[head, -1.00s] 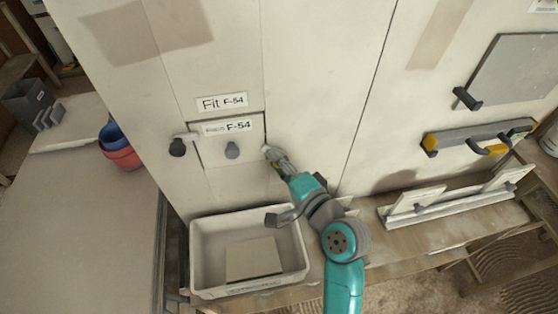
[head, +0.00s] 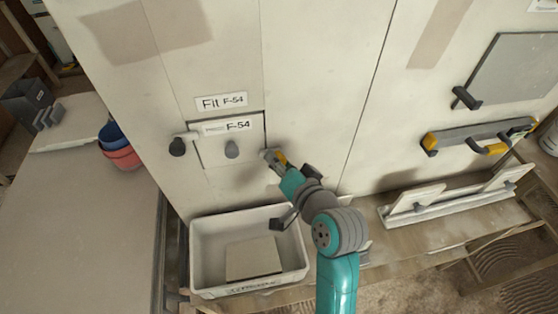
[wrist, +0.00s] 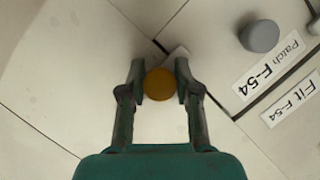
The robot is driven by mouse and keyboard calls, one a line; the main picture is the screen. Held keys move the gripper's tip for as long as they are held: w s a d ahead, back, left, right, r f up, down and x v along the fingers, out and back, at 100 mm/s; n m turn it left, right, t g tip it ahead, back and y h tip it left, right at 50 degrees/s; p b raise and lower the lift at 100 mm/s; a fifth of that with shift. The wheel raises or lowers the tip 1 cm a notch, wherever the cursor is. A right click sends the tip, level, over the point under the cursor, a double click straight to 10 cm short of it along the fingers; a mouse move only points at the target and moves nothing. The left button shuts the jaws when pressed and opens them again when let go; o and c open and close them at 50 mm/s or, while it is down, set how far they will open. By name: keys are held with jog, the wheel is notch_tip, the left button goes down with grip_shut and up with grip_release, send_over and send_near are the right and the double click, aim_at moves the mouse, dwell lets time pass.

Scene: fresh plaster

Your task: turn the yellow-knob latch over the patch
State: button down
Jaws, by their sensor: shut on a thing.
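The patch (head: 218,151) is a pale square panel set in the wall, with a grey knob (head: 232,149) and an F-54 label. The knob also shows in the wrist view (wrist: 259,36). The yellow knob (wrist: 160,84) of the right-hand latch sits between the fingers of my gripper (wrist: 158,80), which is shut on it. The pale latch bar (wrist: 178,54) points from the knob toward the patch's edge; its tip is close to that edge, and I cannot tell how far it overlaps. In the head view my gripper (head: 275,158) is just right of the patch.
Another latch with a dark knob (head: 177,147) is at the patch's left edge. A "Fit F-54" label (head: 221,102) is above. A pale bin (head: 205,285) holding a flat piece stands below. A level (head: 470,137) and a trowel (head: 467,98) are on the wall at right.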

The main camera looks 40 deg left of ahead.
jog(key=shift+a+f, duration=0.1)
dwell(0.3)
jog(key=c, duration=0.8)
grip_release()
jog(key=v, duration=1.2)
